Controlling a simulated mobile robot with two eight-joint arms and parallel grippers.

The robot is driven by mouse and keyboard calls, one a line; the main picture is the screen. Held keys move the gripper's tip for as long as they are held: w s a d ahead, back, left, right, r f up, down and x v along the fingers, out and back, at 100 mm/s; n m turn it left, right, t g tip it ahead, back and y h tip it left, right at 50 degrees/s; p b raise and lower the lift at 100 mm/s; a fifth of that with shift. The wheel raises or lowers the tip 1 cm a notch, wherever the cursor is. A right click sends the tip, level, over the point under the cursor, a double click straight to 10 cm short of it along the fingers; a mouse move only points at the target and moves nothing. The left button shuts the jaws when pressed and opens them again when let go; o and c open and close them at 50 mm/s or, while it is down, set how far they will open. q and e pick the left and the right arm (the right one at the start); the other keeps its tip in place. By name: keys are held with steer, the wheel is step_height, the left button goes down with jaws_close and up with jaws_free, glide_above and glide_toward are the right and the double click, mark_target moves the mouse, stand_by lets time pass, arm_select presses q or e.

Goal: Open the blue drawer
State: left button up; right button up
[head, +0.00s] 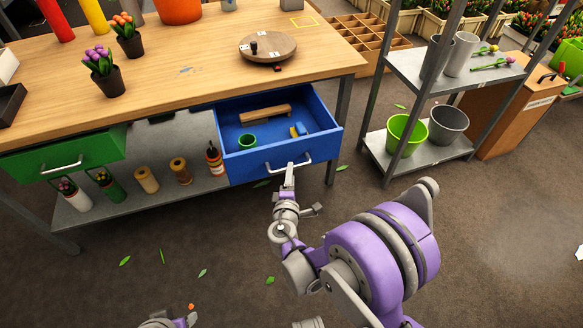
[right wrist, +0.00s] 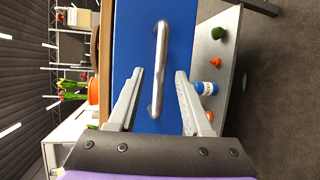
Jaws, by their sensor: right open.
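The blue drawer (head: 235,170) is pulled out from under the right end of the workbench, and its inside shows. My right gripper (head: 289,170) is at the handle. In the right wrist view the open right gripper (right wrist: 160,72) has a finger on each side of the handle (right wrist: 158,60), with gaps visible. Part of my left gripper (head: 168,320) shows at the bottom edge; its fingers are unclear.
A closed-looking green drawer (head: 85,150) is at the left of the bench. Bottles and pots stand on the lower shelf (head: 130,205). A metal rack (head: 395,165) with buckets stands to the right. The floor before the drawer has only scattered leaves (head: 202,272).

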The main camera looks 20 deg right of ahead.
steer(key=v, duration=0.7)
steer(key=shift+p, duration=0.35)
